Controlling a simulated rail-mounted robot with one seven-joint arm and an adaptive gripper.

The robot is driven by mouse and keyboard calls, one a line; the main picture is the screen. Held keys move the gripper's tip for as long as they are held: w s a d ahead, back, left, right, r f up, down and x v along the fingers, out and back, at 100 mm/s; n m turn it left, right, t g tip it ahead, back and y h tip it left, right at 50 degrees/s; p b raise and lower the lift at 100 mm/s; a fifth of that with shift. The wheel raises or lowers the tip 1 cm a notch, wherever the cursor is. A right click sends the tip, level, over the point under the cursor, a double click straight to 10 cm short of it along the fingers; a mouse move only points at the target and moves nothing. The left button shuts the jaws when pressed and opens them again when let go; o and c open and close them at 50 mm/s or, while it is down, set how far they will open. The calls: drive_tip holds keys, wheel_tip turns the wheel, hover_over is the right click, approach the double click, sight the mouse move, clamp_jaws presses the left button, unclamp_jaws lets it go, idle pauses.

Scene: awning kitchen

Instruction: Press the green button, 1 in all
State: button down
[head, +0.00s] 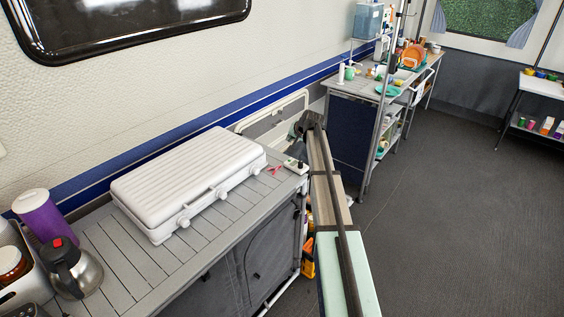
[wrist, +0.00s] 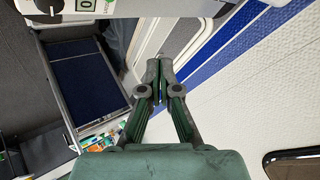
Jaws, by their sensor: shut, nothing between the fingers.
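A small white box with a green part and a dark spot (head: 295,165) sits at the far right end of the slatted grey counter. In the wrist view a close white body with a dark round part and a green-framed zero (wrist: 87,4) shows at the top left; it looks like the same box, partly cut off. My gripper (wrist: 158,64) points forward with its fingertips together and empty, apart from the white body in that view. In the head view my arm's dark end is beside the box, and the fingers cannot be made out.
A white ribbed case (head: 187,180) lies on the counter, with a small pink item (head: 274,170) beside it. A steel jug (head: 72,268) and a purple cup (head: 42,215) stand at the left. The wall runs close behind the counter. The grey floor (head: 450,200) at the right is open.

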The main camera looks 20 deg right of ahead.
sight(290, 161)
drive_tip(key=shift+w+d+r, duration=0.1)
idle(0.4)
drive_tip(key=shift+f+b, duration=1.75)
drive_tip(key=shift+f, duration=2.65)
drive_tip(key=shift+f, duration=0.1)
drive_tip(key=shift+f+b, duration=0.35)
drive_tip(key=shift+f, duration=0.3)
drive_tip(key=shift+r, duration=0.75)
